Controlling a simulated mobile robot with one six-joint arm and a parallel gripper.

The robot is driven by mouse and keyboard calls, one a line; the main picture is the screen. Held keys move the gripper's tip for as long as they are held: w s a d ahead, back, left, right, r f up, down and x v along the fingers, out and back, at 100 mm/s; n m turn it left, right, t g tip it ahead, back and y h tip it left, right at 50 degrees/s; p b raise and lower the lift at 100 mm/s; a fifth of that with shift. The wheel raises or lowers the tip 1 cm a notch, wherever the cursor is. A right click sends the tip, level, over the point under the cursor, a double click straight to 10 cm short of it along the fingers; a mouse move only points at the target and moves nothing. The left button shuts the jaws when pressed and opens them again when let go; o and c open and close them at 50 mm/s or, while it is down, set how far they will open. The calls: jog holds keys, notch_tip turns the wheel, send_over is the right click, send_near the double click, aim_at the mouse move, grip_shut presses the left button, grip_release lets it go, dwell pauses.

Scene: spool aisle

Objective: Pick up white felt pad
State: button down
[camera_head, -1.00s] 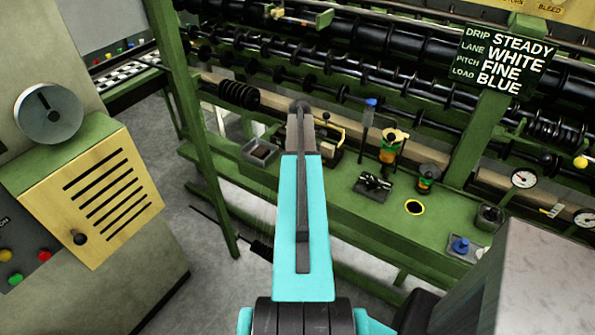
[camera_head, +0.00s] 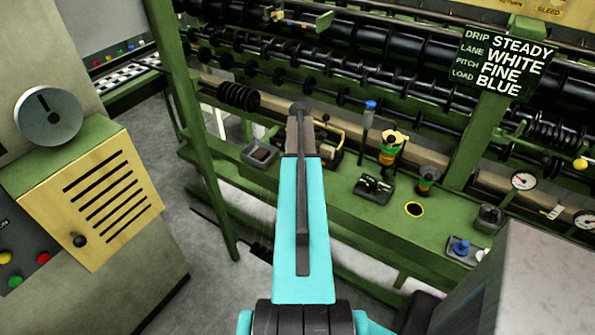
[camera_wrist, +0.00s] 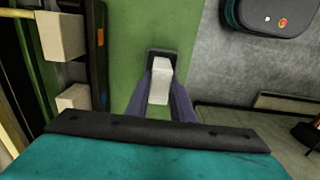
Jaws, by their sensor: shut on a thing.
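The white felt pad (camera_wrist: 159,88) is in the wrist view, a pale block between the two fingers of my gripper (camera_wrist: 161,78). The fingers are shut on it. Its far end overlaps a small dark holder or tray (camera_wrist: 164,52) on the green bench, and I cannot tell whether the pad still touches it. In the head view my own arm covers the gripper and the pad.
Black rollers (camera_head: 400,60) run behind. In the wrist view, pale blocks (camera_wrist: 61,36) stand at left.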

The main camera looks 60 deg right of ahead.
jog(key=shift+r, duration=0.15)
jog(key=shift+r+b, duration=1)
jog(key=shift+r, duration=0.45)
jog(key=s+a+r+b, duration=0.1)
jog(key=s+a+b, duration=0.3)
jog(key=s+a, duration=0.6)
jog(key=shift+s+a+r+b, duration=0.3)
jog(key=shift+s+a+r, duration=0.1)
jog(key=shift+a, duration=0.5)
